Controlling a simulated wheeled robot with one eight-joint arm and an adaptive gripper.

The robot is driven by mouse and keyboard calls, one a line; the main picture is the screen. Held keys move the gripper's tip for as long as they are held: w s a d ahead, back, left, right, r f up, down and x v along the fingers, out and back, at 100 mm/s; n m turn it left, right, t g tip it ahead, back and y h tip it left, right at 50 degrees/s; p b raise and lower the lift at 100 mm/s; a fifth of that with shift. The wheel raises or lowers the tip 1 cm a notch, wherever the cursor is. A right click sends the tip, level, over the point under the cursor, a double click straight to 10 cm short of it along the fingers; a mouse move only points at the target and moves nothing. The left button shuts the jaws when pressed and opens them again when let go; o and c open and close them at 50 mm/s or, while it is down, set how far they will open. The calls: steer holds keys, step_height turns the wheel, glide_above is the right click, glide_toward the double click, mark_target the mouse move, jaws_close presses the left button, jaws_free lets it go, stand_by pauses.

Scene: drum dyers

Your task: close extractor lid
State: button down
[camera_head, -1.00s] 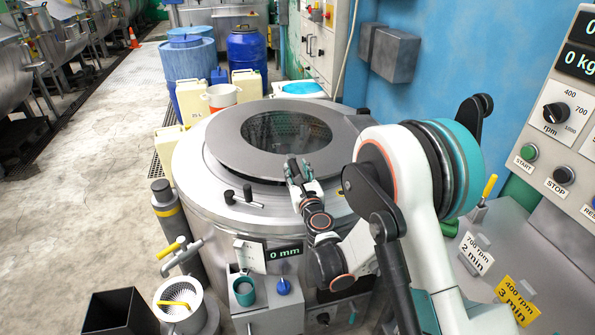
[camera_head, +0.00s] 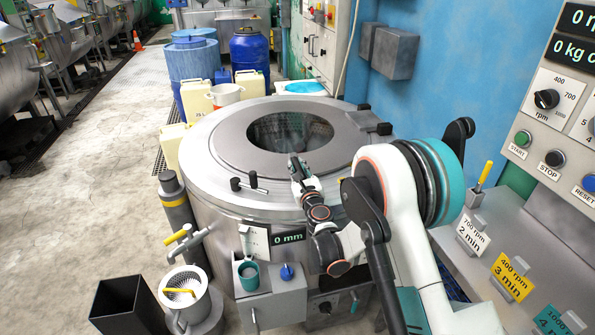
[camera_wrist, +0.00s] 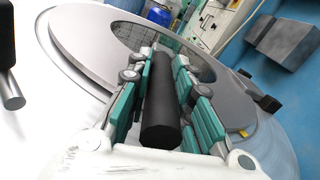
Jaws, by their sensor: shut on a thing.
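The extractor (camera_head: 215,190) is a large round steel drum in the middle of the head view. Its grey ring-shaped lid (camera_head: 350,122) with a dark round window (camera_head: 275,132) lies over the top and looks about flat with the rim. The lid also shows in the wrist view (camera_wrist: 85,40). My gripper (camera_head: 297,167) is at the lid's front edge. In the wrist view my gripper (camera_wrist: 165,75) has its teal-padded fingers on both sides of a black cylindrical handle (camera_wrist: 160,110) and is shut on it. The handle is hidden in the head view.
A black T-shaped latch (camera_head: 250,183) stands on the rim left of my gripper. A small display box (camera_head: 288,236) reads 0 mm on the front. A control panel (camera_head: 560,130) is at the right. A black bin (camera_head: 130,308) and white bucket (camera_head: 185,285) stand at the lower left.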

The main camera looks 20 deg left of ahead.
steer(key=c, duration=1.5)
jaws_free()
steer(key=shift+s+d+f, duration=0.1)
steer(key=shift+s+f, duration=0.05)
steer(key=shift+f, duration=0.2)
steer(key=shift+o, duration=0.4)
steer(key=shift+d, duration=0.1)
steer(key=shift+f, duration=0.1)
steer(key=shift+d+f, duration=0.15)
steer(key=shift+d, duration=0.2)
steer(key=v, duration=0.4)
steer(key=a+v, duration=0.1)
steer(key=v, duration=0.1)
steer(key=shift+s+d+r, duration=0.1)
steer(key=shift+s+r, duration=0.3)
steer(key=shift+s, duration=0.3)
steer(key=shift+r, duration=0.1)
